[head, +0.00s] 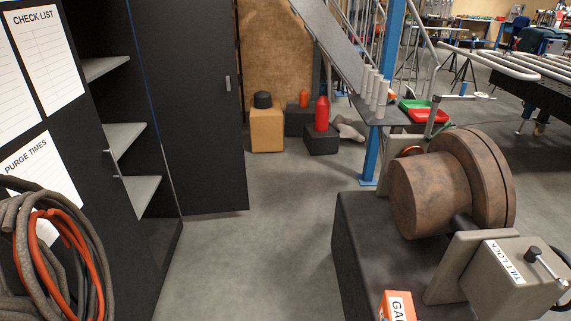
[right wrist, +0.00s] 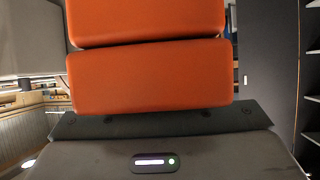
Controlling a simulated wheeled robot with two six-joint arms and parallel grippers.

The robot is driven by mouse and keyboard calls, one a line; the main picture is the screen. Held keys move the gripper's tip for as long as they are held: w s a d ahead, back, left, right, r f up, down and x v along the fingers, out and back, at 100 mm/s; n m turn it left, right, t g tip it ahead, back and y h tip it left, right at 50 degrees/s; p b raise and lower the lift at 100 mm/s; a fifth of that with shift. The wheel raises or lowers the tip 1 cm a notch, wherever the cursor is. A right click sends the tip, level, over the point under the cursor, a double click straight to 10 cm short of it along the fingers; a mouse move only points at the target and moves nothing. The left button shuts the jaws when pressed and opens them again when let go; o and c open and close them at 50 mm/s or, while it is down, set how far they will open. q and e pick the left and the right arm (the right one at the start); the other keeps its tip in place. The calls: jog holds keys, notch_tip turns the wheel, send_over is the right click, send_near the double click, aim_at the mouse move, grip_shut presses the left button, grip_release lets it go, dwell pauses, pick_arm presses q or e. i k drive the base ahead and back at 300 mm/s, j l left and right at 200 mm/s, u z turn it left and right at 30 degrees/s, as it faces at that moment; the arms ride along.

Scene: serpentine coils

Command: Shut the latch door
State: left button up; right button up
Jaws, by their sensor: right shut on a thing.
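The latch door is a tall dark panel (head: 195,90) at the left of the head view. It stands open from the black cabinet, with a small grey handle (head: 228,83) near its far edge. The open cabinet shows grey shelves (head: 125,137). In the right wrist view a dark panel (right wrist: 268,75) that looks like this door is at the right, with shelves (right wrist: 313,100) beside it. My right gripper (right wrist: 150,47) shows there as two orange blocks close together. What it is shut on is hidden. My left gripper is in neither view.
Grey and orange hoses (head: 62,255) hang at the lower left, by the checklist sheets (head: 48,55). A rusty drum machine (head: 440,185) on a dark base (head: 350,240) fills the right. Boxes (head: 267,130) stand beyond the door. Grey floor (head: 250,240) between is clear.

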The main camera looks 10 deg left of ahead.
aim_at(187, 48)
jog(key=i+l+u, duration=0.1)
jog(key=i+u, duration=0.3)
jog(key=i, duration=1.15)
jog(key=i+l+u, duration=0.2)
jog(key=i, duration=1.4)
jog(key=i+u, duration=0.15)
jog(key=u, duration=0.3)
jog(key=i+u, duration=0.1)
jog(key=u, duration=0.35)
jog(key=i+l+u, duration=0.1)
jog(key=u, duration=0.4)
